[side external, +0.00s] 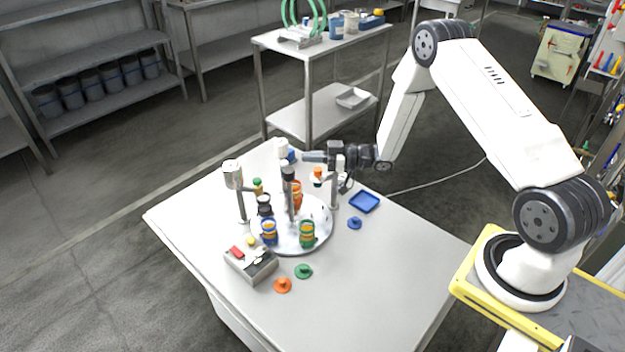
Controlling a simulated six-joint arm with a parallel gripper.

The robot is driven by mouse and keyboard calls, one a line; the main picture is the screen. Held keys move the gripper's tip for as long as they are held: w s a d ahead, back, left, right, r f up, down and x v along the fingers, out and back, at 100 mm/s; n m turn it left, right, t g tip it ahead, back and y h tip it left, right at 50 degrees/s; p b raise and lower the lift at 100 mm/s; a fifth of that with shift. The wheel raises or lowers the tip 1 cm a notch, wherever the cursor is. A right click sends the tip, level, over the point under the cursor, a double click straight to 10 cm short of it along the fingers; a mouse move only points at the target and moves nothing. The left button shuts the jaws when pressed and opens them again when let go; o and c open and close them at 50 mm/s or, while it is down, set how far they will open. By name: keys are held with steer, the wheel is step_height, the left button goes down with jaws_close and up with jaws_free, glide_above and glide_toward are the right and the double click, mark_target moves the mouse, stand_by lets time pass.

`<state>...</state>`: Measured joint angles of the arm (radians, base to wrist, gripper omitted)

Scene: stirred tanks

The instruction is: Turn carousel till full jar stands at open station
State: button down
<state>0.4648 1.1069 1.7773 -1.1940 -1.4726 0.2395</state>
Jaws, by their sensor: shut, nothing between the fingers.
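The round pale carousel (318,240) sits on the white table with a dark central column (289,180). A blue jar (269,232) and a green jar (307,234) stand at its front, an orange jar (297,195) towards the back, and a dark jar (264,205) at its left. Jar levels are too small to read, so I cannot tell which is full. Stirrer posts stand around the carousel, at left (239,195), right (336,185) and back. I cannot tell which station is open. My gripper (306,156) is shut and empty, pointing left behind the carousel near the back post head.
A grey box (252,267) with a red item stands at the front left. Orange (283,285), green (303,271) and blue (355,223) lids lie on the table, with a blue tray (364,202) at right. The table's front right is clear.

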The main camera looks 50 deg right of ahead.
step_height(320, 180, up, 6)
steer(key=w+a+f+n+g+h, duration=0.1)
steer(key=w+a+f+g+h, duration=0.15)
steer(key=w+h, duration=0.25)
steer(key=w+a+f+n+g+h, duration=0.1)
steer(key=w+a+f+g+h, duration=0.15)
steer(key=w+h, duration=0.25)
steer(key=s+a+r+n+g+h, duration=0.2)
steer(key=s+a+r+g+h, duration=0.1)
steer(key=s+a+g, duration=0.3)
steer(key=s+a+r+n+g+h, duration=0.25)
steer(key=s+a+g, duration=0.2)
steer(key=a, duration=0.35)
steer(key=shift+m+t+h, duration=0.25)
steer(key=f, duration=1.1)
steer(key=s+f, duration=0.1)
steer(key=f, duration=0.5)
steer(key=shift+d, duration=0.25)
steer(key=shift+f, duration=0.35)
